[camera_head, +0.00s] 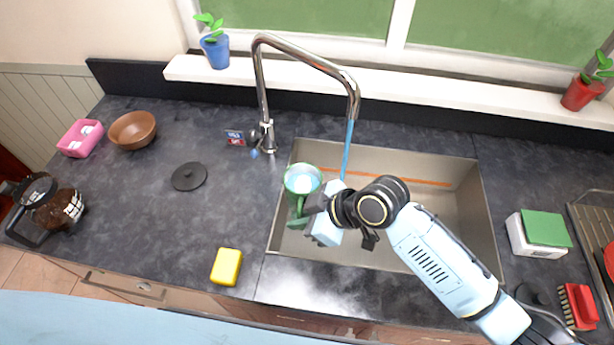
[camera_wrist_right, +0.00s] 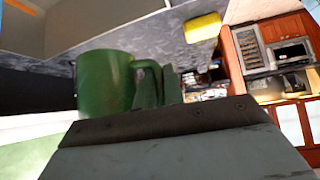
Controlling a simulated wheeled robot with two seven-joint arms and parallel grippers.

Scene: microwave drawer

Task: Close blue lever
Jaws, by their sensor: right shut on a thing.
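The tall chrome faucet (camera_head: 262,85) stands behind the sink, and a blue stream of water (camera_head: 346,150) falls from its spout. At its base are small dark lever parts, one with a blue tip (camera_head: 255,153). Beside them is a small blue and red label (camera_head: 235,137). My right gripper (camera_head: 303,212) is shut on the handle of a green mug (camera_head: 302,178), which has pale blue water in it. The mug is over the left part of the sink, left of the stream. The mug (camera_wrist_right: 103,82) also shows in the right wrist view. My left gripper is out of view.
The grey sink (camera_head: 455,205) lies under my right arm. A black lid (camera_head: 189,176), a yellow sponge (camera_head: 227,266), a brown bowl (camera_head: 132,130) and a coffee pot (camera_head: 55,205) are on the left counter. A white box with a green top (camera_head: 544,228) stands right of the sink.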

